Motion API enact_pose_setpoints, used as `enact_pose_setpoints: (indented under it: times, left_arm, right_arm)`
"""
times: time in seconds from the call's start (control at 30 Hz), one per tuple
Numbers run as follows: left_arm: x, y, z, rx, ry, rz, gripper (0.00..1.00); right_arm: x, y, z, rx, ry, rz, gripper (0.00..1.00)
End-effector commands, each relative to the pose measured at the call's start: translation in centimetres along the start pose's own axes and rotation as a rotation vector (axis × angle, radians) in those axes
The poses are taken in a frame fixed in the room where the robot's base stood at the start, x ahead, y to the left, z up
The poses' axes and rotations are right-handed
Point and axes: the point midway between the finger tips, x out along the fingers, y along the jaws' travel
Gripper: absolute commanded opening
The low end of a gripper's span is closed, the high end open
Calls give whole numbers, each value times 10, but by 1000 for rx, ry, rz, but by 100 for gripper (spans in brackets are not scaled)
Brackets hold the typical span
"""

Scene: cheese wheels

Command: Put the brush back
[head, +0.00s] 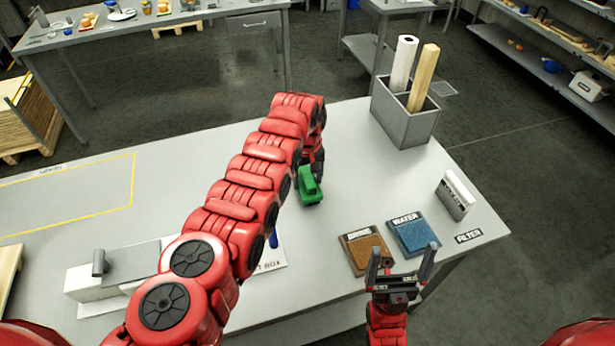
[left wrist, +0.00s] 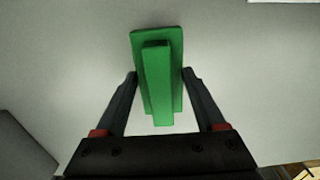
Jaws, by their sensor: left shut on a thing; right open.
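A green brush (head: 309,186), a block with a raised grip, is at the middle of the grey table. My left gripper (left wrist: 160,76) is shut on it, one finger on each side of the raised grip in the left wrist view. In the head view my left arm hides part of the table behind it. I cannot tell whether the brush touches the tabletop. My right gripper (head: 402,262) is open and empty near the front edge, close to the brown BRINE pad (head: 367,249) and the blue WATER pad (head: 413,235).
A grey bin (head: 406,124) with a white roll and a wooden block stands at the back right. A white box (head: 455,197) stands by the FILTER label (head: 468,237). A grey and white device (head: 115,270) is at left. A yellow outline (head: 133,180) marks an empty area.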

Motion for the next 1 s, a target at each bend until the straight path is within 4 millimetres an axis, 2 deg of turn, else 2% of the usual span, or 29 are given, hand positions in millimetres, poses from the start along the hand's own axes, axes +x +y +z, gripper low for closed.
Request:
enact_pose_setpoints:
  times: [0.27, 0.3, 0.43, 0.77, 0.8, 1.0]
  left_arm:
    - [4, 0, 0, 0, 2, 1, 0]
    - [3, 0, 0, 0, 2, 1, 77]
    - [2, 0, 0, 0, 2, 1, 100]
    - [-4, 0, -1, 0, 2, 1, 100]
    - [-4, 1, -2, 0, 4, 3, 100]
    - [-27, 2, -2, 0, 8, 5, 100]
  right_arm:
    - [-5, 0, 1, 0, 0, 0, 100]
    - [-4, 0, 1, 0, 0, 0, 100]
    - [-3, 0, 1, 0, 0, 0, 100]
    - [3, 0, 0, 0, 0, 0, 100]
    - [-2, 0, 0, 0, 0, 0, 100]
    - [-10, 0, 2, 0, 0, 0, 100]
